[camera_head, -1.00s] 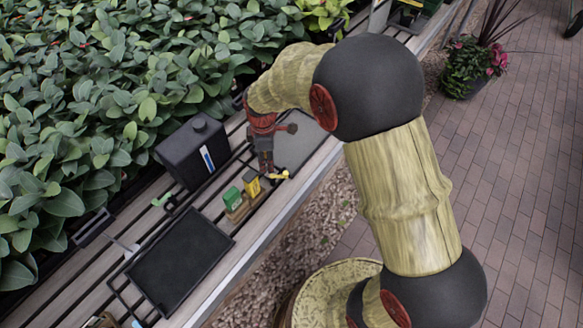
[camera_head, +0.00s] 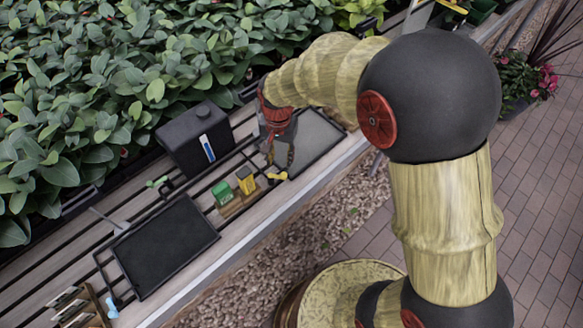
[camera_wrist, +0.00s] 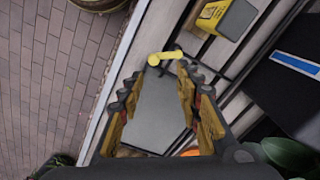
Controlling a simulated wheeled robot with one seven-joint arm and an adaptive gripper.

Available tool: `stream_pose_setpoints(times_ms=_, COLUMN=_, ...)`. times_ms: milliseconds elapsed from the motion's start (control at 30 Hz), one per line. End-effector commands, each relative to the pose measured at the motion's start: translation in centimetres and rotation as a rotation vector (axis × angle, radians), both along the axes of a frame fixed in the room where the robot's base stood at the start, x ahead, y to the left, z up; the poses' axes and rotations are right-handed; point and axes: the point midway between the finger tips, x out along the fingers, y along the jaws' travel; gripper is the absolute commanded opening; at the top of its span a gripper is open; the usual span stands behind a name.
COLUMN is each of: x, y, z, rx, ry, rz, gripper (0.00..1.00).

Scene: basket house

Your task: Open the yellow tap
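The yellow tap (camera_head: 277,176) is a small yellow handle at the front of the bench, just right of the yellow block. In the wrist view the yellow tap (camera_wrist: 166,57) lies beyond the fingertips, near the middle, with a rounded knob at one end. My gripper (camera_head: 281,160) points down behind and just above it in the head view. In the wrist view my gripper (camera_wrist: 157,85) has its two fingers spread apart with nothing between them. The fingers look apart from the tap, though the exact gap is unclear.
A yellow block (camera_head: 246,181) and a green block (camera_head: 222,193) stand left of the tap. A black canister (camera_head: 180,142) stands behind them. A black tray (camera_head: 165,250) lies left, a grey tray (camera_head: 318,138) right. Leafy plants (camera_head: 90,80) line the back.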

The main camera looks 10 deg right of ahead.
Motion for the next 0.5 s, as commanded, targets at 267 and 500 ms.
stream_pose_setpoints(times_ms=267, x=-0.68, y=-0.22, z=-0.20, rx=0.000, ry=0.020, rz=-0.553, gripper=0.34)
stream_pose_setpoints(times_ms=500, x=-0.73, y=-0.25, z=-0.52, rx=0.000, ry=0.022, rz=-0.727, gripper=0.34)
